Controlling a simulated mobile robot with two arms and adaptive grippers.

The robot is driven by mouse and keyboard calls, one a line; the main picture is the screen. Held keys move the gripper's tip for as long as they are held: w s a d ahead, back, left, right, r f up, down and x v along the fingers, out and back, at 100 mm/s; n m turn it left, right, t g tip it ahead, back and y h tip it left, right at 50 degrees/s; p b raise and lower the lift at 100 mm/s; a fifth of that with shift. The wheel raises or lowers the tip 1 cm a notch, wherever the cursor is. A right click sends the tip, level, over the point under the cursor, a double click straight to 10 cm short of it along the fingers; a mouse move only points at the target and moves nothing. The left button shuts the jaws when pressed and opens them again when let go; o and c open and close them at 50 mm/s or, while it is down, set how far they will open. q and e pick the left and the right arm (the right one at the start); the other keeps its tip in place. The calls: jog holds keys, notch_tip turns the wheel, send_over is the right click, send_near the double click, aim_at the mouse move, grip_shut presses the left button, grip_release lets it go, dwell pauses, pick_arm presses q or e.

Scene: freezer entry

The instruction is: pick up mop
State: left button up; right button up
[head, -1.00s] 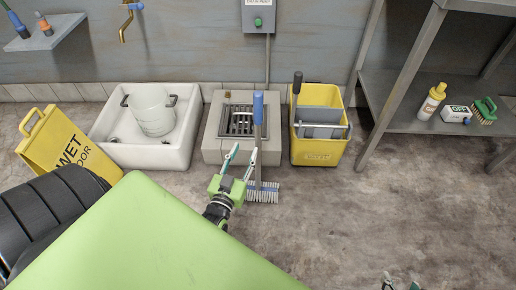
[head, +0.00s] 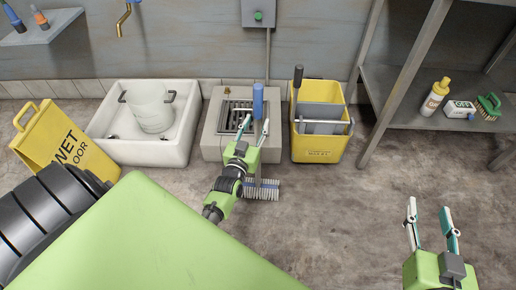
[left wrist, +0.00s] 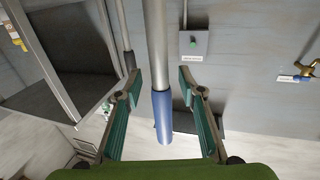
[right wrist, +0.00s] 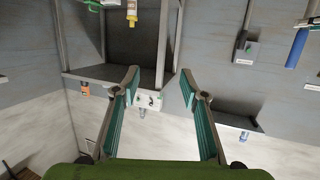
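The mop (head: 258,102) stands upright in front of the floor drain, with a blue grip on top, a grey pole and a grey-and-blue bristled head (head: 262,190) on the floor. My left gripper (head: 256,128) is open at the pole, just below the blue grip, and hides part of the pole. In the left wrist view the pole and blue grip (left wrist: 163,112) show between the spread fingers (left wrist: 160,85), with gaps on both sides. My right gripper (head: 431,222) is open and empty at the lower right. The right wrist view shows its fingers (right wrist: 160,85) apart.
A yellow wringer bucket (head: 318,148) with a dark-tipped lever stands right of the drain block (head: 213,135). A white basin (head: 160,154) holding a clear bucket and a yellow wet-floor sign (head: 62,143) are on the left. A metal shelf (head: 405,122) is at right. Open floor lies in front.

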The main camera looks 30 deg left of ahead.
pick_arm(q)
jog(key=shift+x, duration=1.15)
grip_shut()
jog(key=shift+r, duration=0.15)
pick_arm(e)
jog(key=r, duration=0.1)
jog(key=r+t, duration=0.2)
jog(key=r, duration=0.1)
jog(key=shift+w+a+y, duration=0.3)
jog(key=shift+w+a, duration=0.1)
pick_arm(q)
jog(key=shift+r, duration=0.1)
